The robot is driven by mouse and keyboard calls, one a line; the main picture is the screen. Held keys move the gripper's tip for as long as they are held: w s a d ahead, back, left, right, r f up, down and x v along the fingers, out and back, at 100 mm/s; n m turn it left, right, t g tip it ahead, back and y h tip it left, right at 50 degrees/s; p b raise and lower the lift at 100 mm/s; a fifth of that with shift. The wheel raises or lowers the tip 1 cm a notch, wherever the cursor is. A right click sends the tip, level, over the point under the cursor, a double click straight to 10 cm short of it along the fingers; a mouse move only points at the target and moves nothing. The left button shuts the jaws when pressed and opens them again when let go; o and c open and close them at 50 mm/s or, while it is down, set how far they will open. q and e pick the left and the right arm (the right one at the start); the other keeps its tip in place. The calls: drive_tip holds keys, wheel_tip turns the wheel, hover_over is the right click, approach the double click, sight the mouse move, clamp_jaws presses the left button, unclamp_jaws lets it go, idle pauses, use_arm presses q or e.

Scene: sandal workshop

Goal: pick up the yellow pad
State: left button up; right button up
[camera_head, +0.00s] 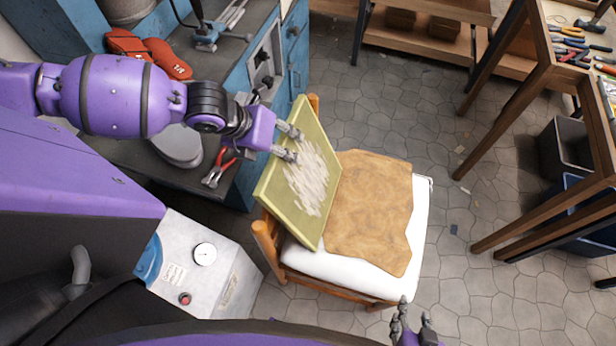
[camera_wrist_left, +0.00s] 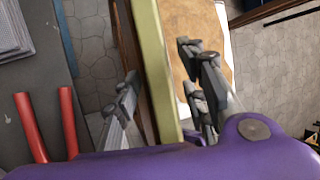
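The yellow pad (camera_head: 275,200) is a flat, olive-yellow board with a white scuffed patch on its face. It stands tilted on the chair, leaning toward the backrest. My left gripper (camera_head: 289,143) is at its upper edge, with two fingers in front of the face. In the left wrist view the pad (camera_wrist_left: 154,70) shows edge-on between the fingers of my left gripper (camera_wrist_left: 163,95), one on the left and two on the right. The fingers look open, with small gaps to the pad; contact is not clear. My right gripper (camera_head: 412,328) is at the bottom edge, partly cut off.
The wooden chair (camera_head: 264,240) has a white cushion (camera_head: 418,215) with a brown leather sheet (camera_head: 370,205) on it. A bench at left holds red-handled pliers (camera_head: 218,168), orange sandals (camera_head: 150,52) and a grey sole (camera_head: 178,144). A tool table (camera_head: 545,85) stands right.

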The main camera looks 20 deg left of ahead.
idle(0.3)
use_arm(q)
clamp_jaws()
drive_tip(key=shift+w+d+r, duration=0.1)
drive_tip(key=shift+w+r, duration=0.05)
drive_tip(key=shift+w, duration=0.05)
